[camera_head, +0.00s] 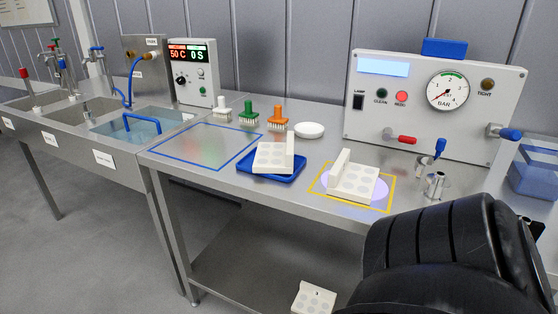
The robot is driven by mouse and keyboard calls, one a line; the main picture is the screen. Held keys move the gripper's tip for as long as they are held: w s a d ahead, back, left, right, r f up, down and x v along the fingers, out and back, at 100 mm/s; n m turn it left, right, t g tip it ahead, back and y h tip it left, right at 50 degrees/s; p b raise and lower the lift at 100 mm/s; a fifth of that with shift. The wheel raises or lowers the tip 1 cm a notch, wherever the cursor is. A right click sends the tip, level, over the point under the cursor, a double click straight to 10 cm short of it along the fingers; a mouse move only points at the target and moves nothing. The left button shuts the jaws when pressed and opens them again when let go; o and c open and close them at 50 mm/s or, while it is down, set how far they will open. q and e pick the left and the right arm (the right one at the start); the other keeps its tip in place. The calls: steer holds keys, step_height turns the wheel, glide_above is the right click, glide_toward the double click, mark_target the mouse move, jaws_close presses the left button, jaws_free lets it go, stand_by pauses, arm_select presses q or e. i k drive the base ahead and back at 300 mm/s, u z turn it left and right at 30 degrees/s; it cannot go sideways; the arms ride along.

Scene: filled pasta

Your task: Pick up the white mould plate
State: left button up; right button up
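Three white, L-shaped plates with round recesses are in view. One white plate (268,158) rests in a blue tray (283,178) at the middle of the steel bench. A second white plate (358,184) lies on a lit purple disc inside a yellow outline (388,204), right of the tray. A third white plate (313,299) is low down at the bottom edge, partly cut off; I cannot tell whether it is on the lower shelf or the floor. Neither gripper shows. A large black part of my own body covers the lower right.
A white round dish (309,130) and white, green and orange brushes (248,113) stand behind the tray. A gauge panel (437,110) and metal fittings (434,186) are at right. Sinks (75,110) are at left. The blue-outlined area (207,146) is clear.

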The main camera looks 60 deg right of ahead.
mark_target(348, 180)
steer(key=u, duration=0.1)
steer(key=i, duration=1.15)
steer(key=z, duration=2.15)
